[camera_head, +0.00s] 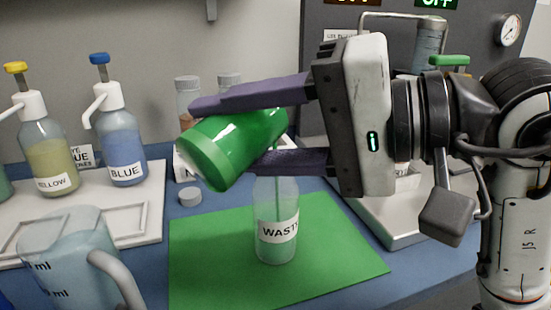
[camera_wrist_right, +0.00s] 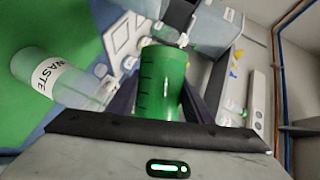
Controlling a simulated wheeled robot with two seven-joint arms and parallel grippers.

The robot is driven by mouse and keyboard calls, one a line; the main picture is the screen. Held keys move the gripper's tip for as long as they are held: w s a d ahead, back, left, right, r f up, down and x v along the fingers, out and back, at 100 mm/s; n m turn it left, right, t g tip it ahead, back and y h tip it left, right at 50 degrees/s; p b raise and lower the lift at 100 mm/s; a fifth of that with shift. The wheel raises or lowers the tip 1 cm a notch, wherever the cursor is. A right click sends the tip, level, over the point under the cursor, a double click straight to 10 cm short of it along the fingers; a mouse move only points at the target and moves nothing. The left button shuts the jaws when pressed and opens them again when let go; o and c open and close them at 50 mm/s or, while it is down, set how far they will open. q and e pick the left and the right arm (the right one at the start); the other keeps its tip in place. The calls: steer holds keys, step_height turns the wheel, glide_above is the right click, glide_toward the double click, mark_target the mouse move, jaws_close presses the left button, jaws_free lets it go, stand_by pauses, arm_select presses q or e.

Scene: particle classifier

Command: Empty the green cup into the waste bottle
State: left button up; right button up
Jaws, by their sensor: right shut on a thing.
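The green cup (camera_head: 218,148) is held by my right gripper (camera_head: 240,130), whose two purple fingers close on its sides. The cup is tilted, with its base towards the lower left and its other end up at the right, over the waste bottle (camera_head: 276,220). The waste bottle is clear with a white label and stands upright on a green mat (camera_head: 340,262). Its top is partly hidden behind the lower finger. A thin green streak shows inside it, and pale green liquid lies low in it. The wrist view shows the cup (camera_wrist_right: 160,85) between the fingers and the bottle (camera_wrist_right: 45,75) beside it. My left gripper is not in view.
A yellow pump bottle (camera_head: 47,155) and a blue pump bottle (camera_head: 120,145) stand on a white tray (camera_head: 150,218) at the left. A clear jug (camera_head: 70,255) is at the front left. A white cap (camera_head: 190,196) lies by the mat. Capped vials (camera_head: 187,95) stand behind.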

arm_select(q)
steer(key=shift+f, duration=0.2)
arm_select(e)
steer(key=shift+r, duration=0.1)
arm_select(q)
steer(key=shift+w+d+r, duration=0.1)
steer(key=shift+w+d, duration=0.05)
arm_select(e)
steer(key=shift+w+d+r+m, duration=0.1)
steer(key=shift+w+m, duration=0.05)
steer(key=shift+m, duration=0.15)
stand_by(0.6)
arm_select(q)
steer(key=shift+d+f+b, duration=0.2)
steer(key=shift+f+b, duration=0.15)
steer(key=shift+b, duration=0.25)
arm_select(e)
steer(key=shift+w+d+r+m+g+y, duration=0.2)
steer(key=shift+r+m+g+y, duration=0.15)
steer(key=shift+m+y, duration=0.25)
stand_by(1.5)
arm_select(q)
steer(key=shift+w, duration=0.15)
